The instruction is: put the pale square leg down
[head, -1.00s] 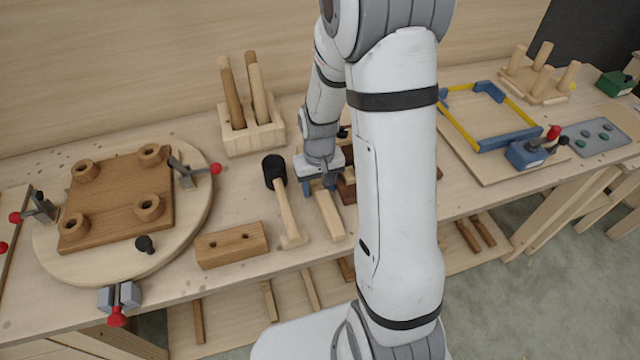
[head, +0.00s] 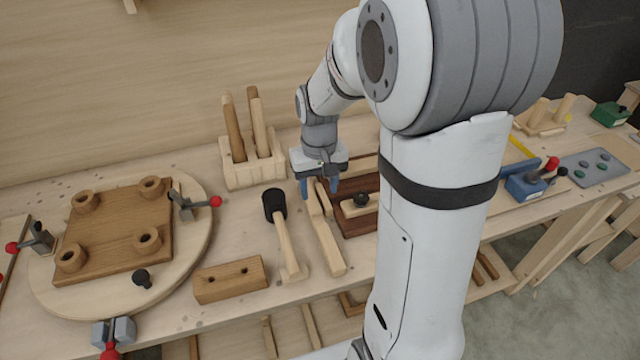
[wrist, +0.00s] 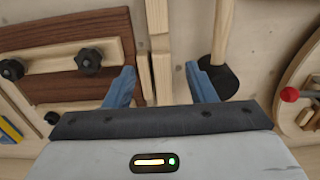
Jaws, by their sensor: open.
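The pale square leg (head: 328,247) lies flat on the workbench, between the black-headed mallet (head: 284,232) and a dark wood board (head: 362,212). My gripper (head: 319,188) is open and empty, over the far end of the leg. In the wrist view, my gripper's blue fingers (wrist: 161,86) are spread wide, and the leg (wrist: 158,22) runs between them, touching neither. A shorter pale strip (wrist: 143,78) shows right beside the leg; I cannot tell if it is a separate piece.
A block holding round legs (head: 252,172) stands behind, left of my gripper. A drilled wooden block (head: 230,279) lies at the front. A brown seat with several sockets (head: 115,228) sits on a round turntable at the left. A blue clamp (head: 527,184) is at the right.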

